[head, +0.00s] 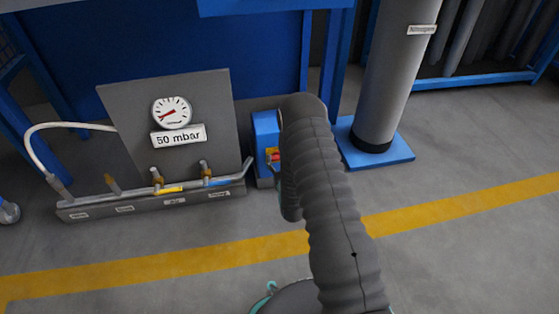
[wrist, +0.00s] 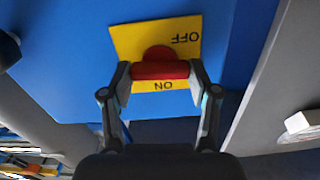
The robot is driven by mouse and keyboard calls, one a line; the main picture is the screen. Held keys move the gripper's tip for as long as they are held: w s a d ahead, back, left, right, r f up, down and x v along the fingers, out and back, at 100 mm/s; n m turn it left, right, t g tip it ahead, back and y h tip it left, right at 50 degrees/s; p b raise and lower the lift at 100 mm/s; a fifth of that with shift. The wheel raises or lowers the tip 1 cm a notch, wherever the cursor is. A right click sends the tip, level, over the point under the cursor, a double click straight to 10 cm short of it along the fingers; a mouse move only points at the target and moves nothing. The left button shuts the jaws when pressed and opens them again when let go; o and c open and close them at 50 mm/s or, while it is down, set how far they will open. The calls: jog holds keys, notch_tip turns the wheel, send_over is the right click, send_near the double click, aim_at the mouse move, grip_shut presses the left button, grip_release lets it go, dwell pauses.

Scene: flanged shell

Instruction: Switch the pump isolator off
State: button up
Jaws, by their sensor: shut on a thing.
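The pump isolator is a blue box (head: 265,127) in the head view, standing on the floor beside the panel, partly hidden behind my arm. Its yellow plate (wrist: 125,42) fills the upper middle of the wrist view. The plate reads OFF at its upper right and ON at its lower edge, both upside down in that view. A red handle (wrist: 160,70) lies level across the plate, just beside the ON mark, with a round red hub behind it. My gripper (wrist: 160,72) is shut on the handle, one finger at each end. The head view hides my gripper behind my arm.
A grey panel (head: 107,100) with a gauge and a 50 mbar label stands left of the isolator, with pipes and valves (head: 205,170) at its foot. A grey cylinder (head: 393,85) stands on a blue base to the right. The floor in front is clear.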

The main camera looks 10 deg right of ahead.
jog(key=shift+n, duration=0.6)
jog(key=o, duration=1.2)
jog(key=shift+c, duration=0.2)
jog(key=s, duration=1.2)
